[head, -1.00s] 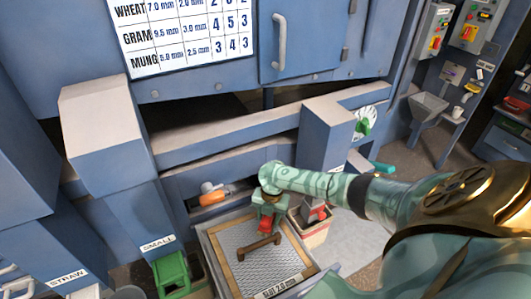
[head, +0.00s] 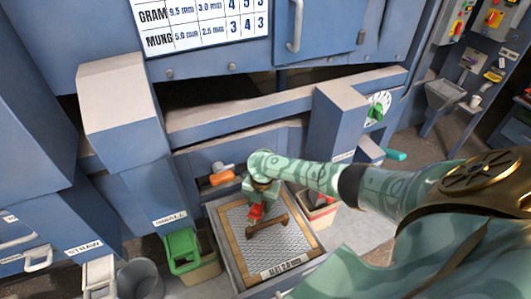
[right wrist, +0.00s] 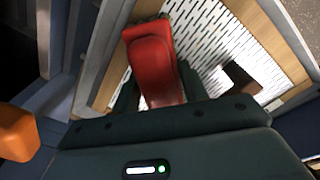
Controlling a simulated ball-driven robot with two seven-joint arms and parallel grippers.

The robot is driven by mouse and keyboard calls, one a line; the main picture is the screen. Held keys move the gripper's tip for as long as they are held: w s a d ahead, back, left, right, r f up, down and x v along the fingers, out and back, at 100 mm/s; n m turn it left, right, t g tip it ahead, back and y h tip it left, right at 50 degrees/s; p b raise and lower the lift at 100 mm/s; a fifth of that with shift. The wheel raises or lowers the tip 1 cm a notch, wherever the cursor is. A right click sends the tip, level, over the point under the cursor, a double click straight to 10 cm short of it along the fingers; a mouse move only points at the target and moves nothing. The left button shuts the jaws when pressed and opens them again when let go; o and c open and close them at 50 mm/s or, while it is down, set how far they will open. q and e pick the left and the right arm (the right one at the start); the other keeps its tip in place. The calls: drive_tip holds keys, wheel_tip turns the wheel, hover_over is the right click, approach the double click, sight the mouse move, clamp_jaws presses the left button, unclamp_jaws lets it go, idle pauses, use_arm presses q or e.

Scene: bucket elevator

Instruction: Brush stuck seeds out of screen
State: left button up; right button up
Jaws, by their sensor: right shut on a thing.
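The slotted metal screen (head: 290,242) lies in a wooden frame in an open grey tray, labelled SLOT 2.0; it also shows in the right wrist view (right wrist: 205,45). A brown bar handle (head: 267,232) crosses its middle. My right gripper (head: 257,205) is low over the screen's far part, shut on a red thing, apparently the brush (head: 256,212). In the right wrist view the red brush (right wrist: 153,65) sits between the fingers over the slots. Its bristles are hidden, so I cannot tell whether they touch the screen. Stuck seeds cannot be made out. My left gripper is not in view.
An orange-handled tool (head: 219,178) lies on the ledge behind the tray. A green-rimmed container (head: 182,250) and a grey bucket (head: 140,280) stand left. Blue machine housing closes in the back.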

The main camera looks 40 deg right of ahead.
sight(231, 219)
drive_tip(key=shift+w+a+r+p, duration=0.15)
drive_tip(key=shift+w+a, duration=0.1)
drive_tip(key=shift+a, duration=0.8)
drive_tip(key=shift+w+a+r+p, duration=0.1)
drive_tip(key=shift+w+a, duration=0.15)
drive_tip(key=shift+a, duration=0.75)
drive_tip(key=shift+w+a+r+p, duration=0.15)
drive_tip(key=shift+w+a, duration=0.1)
drive_tip(key=shift+a, duration=0.8)
drive_tip(key=shift+w+a+f, duration=0.1)
drive_tip(key=shift+w+a, duration=0.15)
drive_tip(key=shift+a, duration=0.65)
drive_tip(key=shift+w+a, duration=0.25)
drive_tip(key=shift+a, duration=0.65)
drive_tip(key=shift+r+p, duration=0.4)
drive_tip(key=shift+r, duration=0.2)
drive_tip(key=r+p, duration=0.4)
drive_tip(key=r, duration=0.1)
drive_tip(key=shift+d+p, duration=0.25)
drive_tip(key=shift+p, duration=0.05)
drive_tip(key=shift+f, duration=0.1)
wheel_tip(231, 219, up, 3)
drive_tip(key=p, duration=0.3)
drive_tip(key=shift+s+d, duration=0.1)
